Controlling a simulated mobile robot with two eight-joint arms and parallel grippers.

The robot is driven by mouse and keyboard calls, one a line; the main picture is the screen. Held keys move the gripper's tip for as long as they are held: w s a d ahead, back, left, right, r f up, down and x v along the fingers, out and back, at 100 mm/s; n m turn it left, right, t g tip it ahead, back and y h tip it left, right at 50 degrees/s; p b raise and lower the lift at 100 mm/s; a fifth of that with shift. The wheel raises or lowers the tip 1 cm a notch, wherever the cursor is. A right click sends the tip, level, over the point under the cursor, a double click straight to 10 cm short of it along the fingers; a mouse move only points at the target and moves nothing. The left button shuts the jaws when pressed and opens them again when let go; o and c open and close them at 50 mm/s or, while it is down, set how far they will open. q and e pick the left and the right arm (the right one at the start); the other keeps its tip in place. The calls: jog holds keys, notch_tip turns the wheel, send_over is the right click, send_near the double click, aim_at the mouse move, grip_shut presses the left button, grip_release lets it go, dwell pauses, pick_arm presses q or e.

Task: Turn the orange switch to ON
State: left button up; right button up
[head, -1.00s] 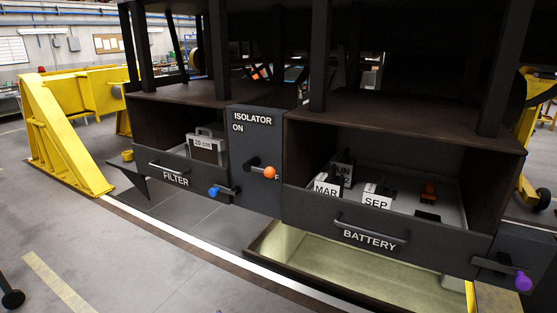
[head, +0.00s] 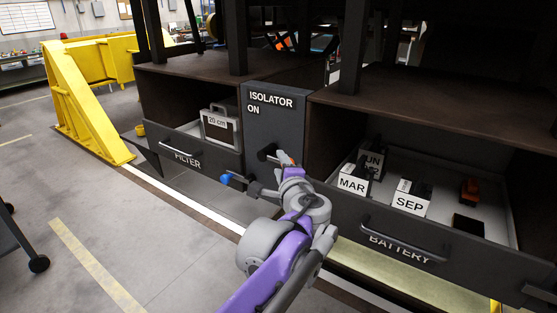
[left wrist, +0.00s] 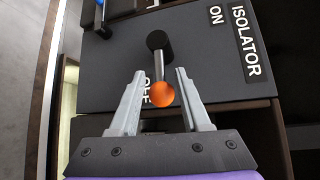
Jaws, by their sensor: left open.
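The isolator panel (head: 277,128) is dark grey with ISOLATOR and ON lettered near its top; it also fills much of the left wrist view (left wrist: 190,45). Its switch is a rod on a black pivot (left wrist: 158,40) ending in an orange ball (left wrist: 162,94). The rod points toward the partly hidden OFF lettering, away from ON. My left gripper (left wrist: 159,72) is open, with one finger on each side of the ball; I cannot tell if they touch it. In the head view my left gripper (head: 287,165) largely covers the ball. My right gripper is not in view.
Left of the panel is the FILTER drawer (head: 170,147) with a 20 cm case (head: 220,127). A blue-knobbed lever (head: 226,179) sits close to my left arm. Right is the BATTERY drawer (head: 455,258), holding blocks marked MAR (head: 352,183) and SEP (head: 411,203).

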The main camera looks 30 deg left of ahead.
aim_at(279, 162)
pick_arm(q)
jog(key=shift+x, duration=1.65)
jog(key=shift+s, duration=0.1)
grip_shut()
